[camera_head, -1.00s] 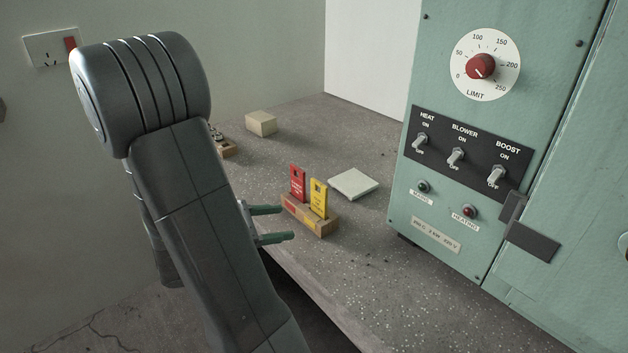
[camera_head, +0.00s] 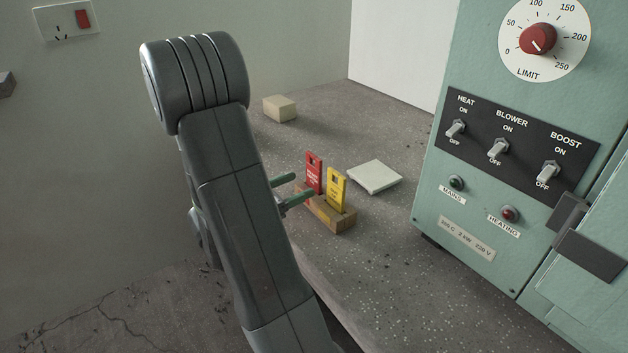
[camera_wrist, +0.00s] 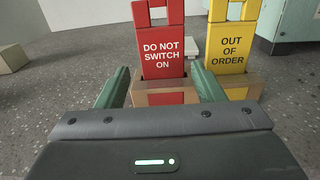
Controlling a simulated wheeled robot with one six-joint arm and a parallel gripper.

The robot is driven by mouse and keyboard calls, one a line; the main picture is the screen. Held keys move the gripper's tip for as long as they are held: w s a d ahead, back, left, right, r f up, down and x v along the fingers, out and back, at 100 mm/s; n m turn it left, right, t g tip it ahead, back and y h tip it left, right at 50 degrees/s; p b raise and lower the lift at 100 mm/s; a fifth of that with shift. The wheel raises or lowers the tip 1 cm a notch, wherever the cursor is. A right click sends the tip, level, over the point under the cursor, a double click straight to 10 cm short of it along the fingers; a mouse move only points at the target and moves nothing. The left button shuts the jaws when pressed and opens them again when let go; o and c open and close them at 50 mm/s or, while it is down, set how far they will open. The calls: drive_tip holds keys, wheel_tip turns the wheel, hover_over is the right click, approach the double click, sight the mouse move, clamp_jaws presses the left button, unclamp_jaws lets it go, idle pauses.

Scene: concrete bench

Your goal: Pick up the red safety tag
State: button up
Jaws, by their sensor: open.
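The red safety tag (camera_head: 313,172) stands upright in a small wooden holder (camera_head: 331,219) on the bench. In the wrist view the red tag (camera_wrist: 161,52) reads "DO NOT SWITCH ON". A yellow tag (camera_head: 337,190) stands beside it to the right; in the wrist view this yellow tag (camera_wrist: 231,46) reads "OUT OF ORDER". My gripper (camera_head: 303,188) is open, its green fingers pointing at the red tag. In the wrist view my gripper (camera_wrist: 160,82) has one finger on each side of the red tag's lower part. I cannot tell whether either finger touches it.
A flat pale tile (camera_head: 374,177) lies behind the holder. A beige block (camera_head: 280,108) sits farther back on the bench (camera_head: 330,110). The green control cabinet (camera_head: 440,215) with switches and a dial stands at the right. The bench's front edge runs below the holder.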

sight(312, 179)
drive_tip(key=shift+r+b+x, duration=0.1)
drive_tip(key=shift+b+x, duration=0.25)
drive_tip(key=shift+x, duration=1.15)
drive_tip(key=shift+r+b+x, duration=0.15)
drive_tip(key=shift+b+x, duration=0.15)
drive_tip(key=shift+x, duration=1.2)
drive_tip(key=shift+s, duration=0.1)
drive_tip(key=shift+c, duration=0.2)
drive_tip(key=c, duration=0.8)
wheel_tip(312, 179, up, 10)
drive_tip(key=p, duration=0.3)
